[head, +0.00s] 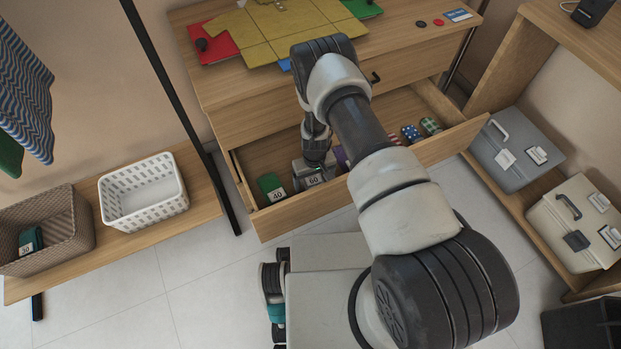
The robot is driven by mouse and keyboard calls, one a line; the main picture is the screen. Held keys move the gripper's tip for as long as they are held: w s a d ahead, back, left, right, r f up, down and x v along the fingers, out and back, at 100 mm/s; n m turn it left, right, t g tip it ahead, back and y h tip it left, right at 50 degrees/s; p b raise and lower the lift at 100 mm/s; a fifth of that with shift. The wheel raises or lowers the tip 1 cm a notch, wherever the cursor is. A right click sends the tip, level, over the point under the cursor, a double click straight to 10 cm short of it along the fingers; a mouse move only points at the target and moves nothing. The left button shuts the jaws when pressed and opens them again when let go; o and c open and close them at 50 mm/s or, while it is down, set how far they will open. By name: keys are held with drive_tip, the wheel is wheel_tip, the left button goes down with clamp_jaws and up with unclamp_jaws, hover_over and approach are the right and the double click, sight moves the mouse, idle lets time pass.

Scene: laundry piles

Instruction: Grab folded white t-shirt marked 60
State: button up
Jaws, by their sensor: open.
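The folded t-shirt marked 60 (314,180) lies in the open dresser drawer (345,187), with its number tag facing the drawer front. It is mostly hidden under my gripper, so little of the cloth shows. My gripper (317,163) points down into the drawer, right over this shirt. It is open, but the fingertips are hard to make out, and I cannot tell whether they touch the cloth. A green folded item marked 40 (272,188) lies just to its left. A purple item (341,158) lies just to its right, partly hidden by my arm.
Small patterned rolls (411,133) lie at the drawer's right end. The dresser top holds a yellow board (265,35) and a red item (218,42). A white basket (143,191) and a brown basket (48,226) stand left. Grey (513,150) and beige (577,222) cases stand right.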

drive_tip(key=shift+r, duration=0.1)
drive_tip(key=c, duration=1.2)
